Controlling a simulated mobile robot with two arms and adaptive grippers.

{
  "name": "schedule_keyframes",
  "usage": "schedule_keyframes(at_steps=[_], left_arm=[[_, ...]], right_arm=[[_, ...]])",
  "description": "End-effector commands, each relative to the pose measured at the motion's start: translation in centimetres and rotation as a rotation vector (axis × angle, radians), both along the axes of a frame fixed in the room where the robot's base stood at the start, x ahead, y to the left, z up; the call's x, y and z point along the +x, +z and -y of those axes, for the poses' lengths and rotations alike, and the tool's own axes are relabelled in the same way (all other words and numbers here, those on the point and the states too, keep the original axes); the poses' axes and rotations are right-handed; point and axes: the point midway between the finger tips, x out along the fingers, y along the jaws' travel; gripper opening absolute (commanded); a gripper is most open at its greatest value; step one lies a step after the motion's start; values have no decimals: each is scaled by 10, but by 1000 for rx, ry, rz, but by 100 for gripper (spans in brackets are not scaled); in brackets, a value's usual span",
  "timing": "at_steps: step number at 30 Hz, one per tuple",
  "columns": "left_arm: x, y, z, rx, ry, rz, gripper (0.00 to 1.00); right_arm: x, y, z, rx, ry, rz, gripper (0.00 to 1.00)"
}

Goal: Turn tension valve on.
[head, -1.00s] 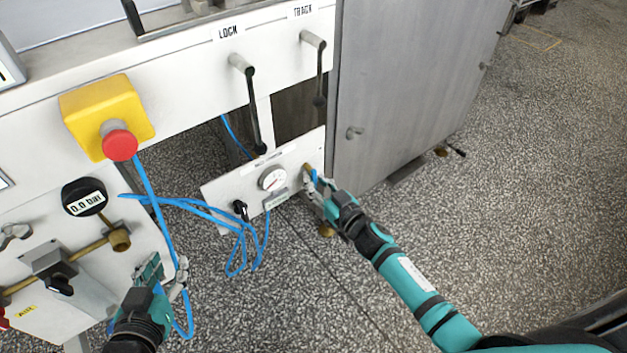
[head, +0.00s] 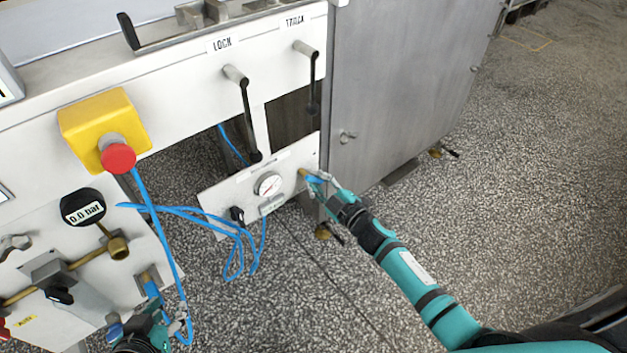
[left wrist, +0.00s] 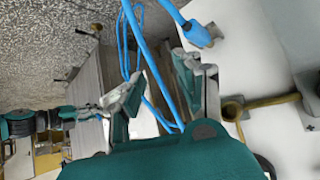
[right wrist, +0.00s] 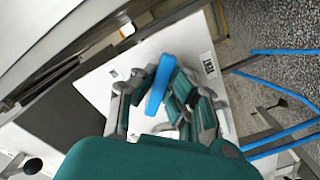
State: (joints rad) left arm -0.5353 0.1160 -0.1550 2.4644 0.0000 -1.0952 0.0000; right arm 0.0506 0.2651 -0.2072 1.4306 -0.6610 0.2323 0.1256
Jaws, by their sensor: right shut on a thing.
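The lower white panel (head: 225,195) carries a round gauge (head: 268,184). At its right end a valve with a brass stem and a blue handle (head: 314,179) sticks out. My right gripper (head: 322,181) is shut on this handle; in the right wrist view the blue handle (right wrist: 160,82) stands between the fingers (right wrist: 158,100). My left gripper (head: 168,328) is low at the left, open and empty, also in the left wrist view (left wrist: 160,92). A second blue-handled valve (head: 151,286) is close above it, apart from its fingers.
Loose blue hoses (head: 235,235) hang between the left panel and the gauge panel. The LOCK lever (head: 245,115) and TRACK lever (head: 311,80) hang above. A red emergency button (head: 117,158) and a steel cabinet (head: 400,90) flank them. The floor at right is open.

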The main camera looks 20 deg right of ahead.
Motion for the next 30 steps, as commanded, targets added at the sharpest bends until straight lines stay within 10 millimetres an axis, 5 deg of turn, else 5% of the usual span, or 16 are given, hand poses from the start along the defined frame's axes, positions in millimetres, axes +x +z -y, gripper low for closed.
schedule_keyframes(at_steps=[18, 30], left_arm=[[-13, -9, -4, 16, 6, -77, 35], [-12, -9, -4, 15, 6, -72, 35]], right_arm=[[3, 15, 8, -528, 0, 190, 0], [3, 20, 8, -713, 1, 257, 0]])
